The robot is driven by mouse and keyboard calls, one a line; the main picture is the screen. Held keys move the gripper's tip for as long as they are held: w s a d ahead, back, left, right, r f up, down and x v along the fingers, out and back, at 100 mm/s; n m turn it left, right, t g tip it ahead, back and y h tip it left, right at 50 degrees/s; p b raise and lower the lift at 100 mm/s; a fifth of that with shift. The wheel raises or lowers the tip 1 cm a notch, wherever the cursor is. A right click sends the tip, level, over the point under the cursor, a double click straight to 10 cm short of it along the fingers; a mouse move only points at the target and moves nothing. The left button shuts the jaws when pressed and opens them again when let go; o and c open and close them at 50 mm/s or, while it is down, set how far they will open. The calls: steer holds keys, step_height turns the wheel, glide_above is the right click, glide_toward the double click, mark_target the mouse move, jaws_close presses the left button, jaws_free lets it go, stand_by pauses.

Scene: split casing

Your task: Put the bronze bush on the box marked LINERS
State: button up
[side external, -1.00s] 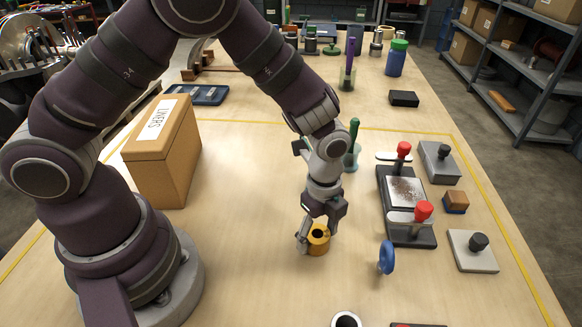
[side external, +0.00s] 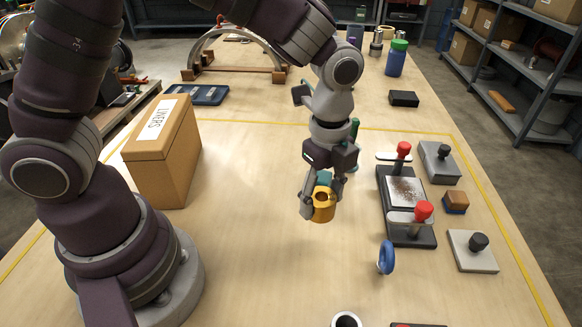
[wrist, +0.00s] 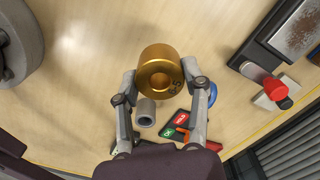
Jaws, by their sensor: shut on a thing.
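The bronze bush (side external: 323,206) is a short gold-coloured ring with a hole through it. My gripper (side external: 319,199) is shut on it and holds it above the table, to the right of the box. In the wrist view the bush (wrist: 161,62) sits between the two fingertips of my gripper (wrist: 160,76), its bore facing the camera. The box marked LINERS (side external: 177,161) is a tall brown carton at the left in the side view, with a white label on its top. The box cannot be made out in the wrist view.
A clamp fixture with red knobs (side external: 407,205) stands right of my gripper, with a blue ring (side external: 386,257) in front. A grey sleeve (side external: 346,320) is at the front edge. The table between box and bush is clear. A blue tray (side external: 197,95) lies behind the box.

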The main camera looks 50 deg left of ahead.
steer(key=s+a+r+n, duration=0.3)
steer(key=a+r+n, duration=0.1)
steer(key=a, duration=0.3)
steer(key=s+a+r+n, duration=0.3)
steer(key=a+r+n, duration=0.15)
steer(key=a, duration=0.35)
steer(key=s+a+r+n, duration=0.2)
steer(key=s+a+n, duration=0.1)
steer(key=s+n, duration=0.8)
steer(key=m, duration=0.2)
glide_above(159, 118)
steer(key=shift+f, duration=0.65)
step_height(159, 118, down, 3)
steer(key=shift+r, duration=0.2)
steer(key=shift+f+m, duration=0.25)
steer(key=shift+f, duration=0.15)
